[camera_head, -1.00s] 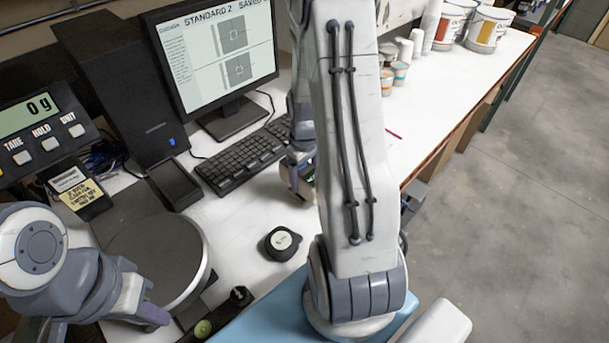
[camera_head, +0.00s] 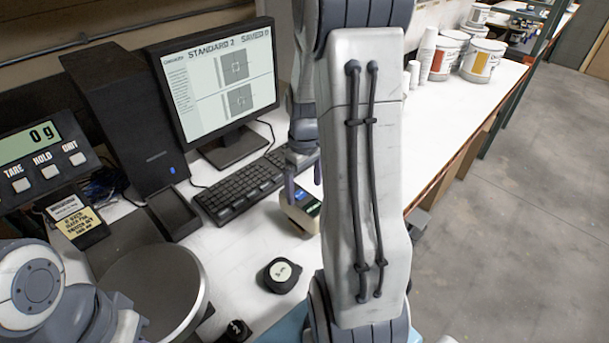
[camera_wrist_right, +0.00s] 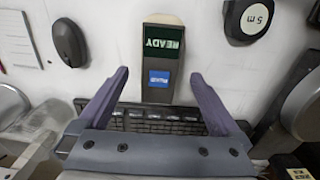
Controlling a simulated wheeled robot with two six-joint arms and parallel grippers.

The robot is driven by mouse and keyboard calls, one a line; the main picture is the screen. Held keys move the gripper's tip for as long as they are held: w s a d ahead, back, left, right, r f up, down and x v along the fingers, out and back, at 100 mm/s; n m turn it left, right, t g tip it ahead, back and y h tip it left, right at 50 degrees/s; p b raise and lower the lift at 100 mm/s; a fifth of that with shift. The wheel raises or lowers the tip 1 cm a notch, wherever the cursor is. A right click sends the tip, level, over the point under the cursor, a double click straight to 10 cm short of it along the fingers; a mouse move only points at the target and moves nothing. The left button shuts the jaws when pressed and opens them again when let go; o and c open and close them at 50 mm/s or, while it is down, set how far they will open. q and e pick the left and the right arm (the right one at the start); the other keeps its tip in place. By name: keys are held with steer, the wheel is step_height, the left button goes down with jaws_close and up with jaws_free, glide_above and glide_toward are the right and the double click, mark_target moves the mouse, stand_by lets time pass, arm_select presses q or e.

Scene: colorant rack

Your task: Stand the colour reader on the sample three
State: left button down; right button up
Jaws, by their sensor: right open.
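The colour reader (camera_head: 300,212) stands on the white bench, right of the keyboard, partly hidden by my right arm. In the right wrist view the reader (camera_wrist_right: 160,62) has a green screen reading READY and a blue label. My right gripper (camera_head: 304,180) is open over the reader in the head view. In the right wrist view its two fingers (camera_wrist_right: 160,76) point toward the reader, one on each side, with gaps and nothing held. I cannot make out sample three.
A black tape measure (camera_head: 282,274) lies in front of the reader. The keyboard (camera_head: 240,190), monitor (camera_head: 218,80) and scale plate (camera_head: 160,290) are to the left. Paint buckets (camera_head: 483,60) stand at the back right. Bare bench lies between the reader and the buckets.

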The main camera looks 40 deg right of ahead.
steer(key=shift+r, duration=2.2)
steer(key=s+a+r+n, duration=0.1)
steer(key=a, duration=0.8)
steer(key=s+a+r+n, duration=0.1)
steer(key=a+r+n, duration=0.1)
steer(key=a, duration=0.7)
steer(key=s+a+n+y, duration=0.1)
steer(key=s+a+n, duration=0.2)
steer(key=s+a, duration=1)
steer(key=shift+s, duration=0.5)
